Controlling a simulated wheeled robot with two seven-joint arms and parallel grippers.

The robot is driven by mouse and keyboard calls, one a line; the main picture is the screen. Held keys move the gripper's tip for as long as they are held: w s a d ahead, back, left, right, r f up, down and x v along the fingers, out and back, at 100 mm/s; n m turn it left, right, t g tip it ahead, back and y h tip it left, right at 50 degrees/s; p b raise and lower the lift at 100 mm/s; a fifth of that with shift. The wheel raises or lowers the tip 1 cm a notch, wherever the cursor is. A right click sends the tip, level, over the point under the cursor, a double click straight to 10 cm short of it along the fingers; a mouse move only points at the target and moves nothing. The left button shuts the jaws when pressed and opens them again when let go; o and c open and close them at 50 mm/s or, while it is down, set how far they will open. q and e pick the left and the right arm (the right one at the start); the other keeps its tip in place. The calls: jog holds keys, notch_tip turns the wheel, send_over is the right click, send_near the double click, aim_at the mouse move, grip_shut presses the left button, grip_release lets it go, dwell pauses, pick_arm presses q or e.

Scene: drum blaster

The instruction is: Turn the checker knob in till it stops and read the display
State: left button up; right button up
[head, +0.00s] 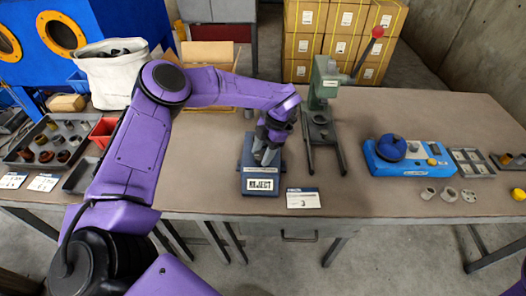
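The checker (246,160) is a small blue-grey block on the bench, left of the green hand press. The white display (262,185) on its front carries dark letters that appear to read REJECT. My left gripper (265,157) reaches down onto the top of the checker from the end of the purple arm. Its grey fingers are small and close together there. The checker knob is not clearly visible behind the gripper and wrist, so I cannot tell whether the fingers hold it. My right gripper is out of view.
A green hand press (322,95) with a red-balled lever stands just right of the checker. A numbered card (303,198) lies in front of them. A blue fixture (412,168) with a round blue knob is farther right. A parts tray (48,142) and red bin (104,131) lie left.

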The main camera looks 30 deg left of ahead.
pick_arm(q)
jog(key=shift+o, duration=1.2)
jog(key=shift+a, duration=0.1)
jog(key=shift+w+r, duration=0.2)
jog(key=shift+r, duration=0.15)
jog(key=b+v, duration=0.2)
jog(key=v, duration=0.7)
jog(key=shift+r, duration=0.3)
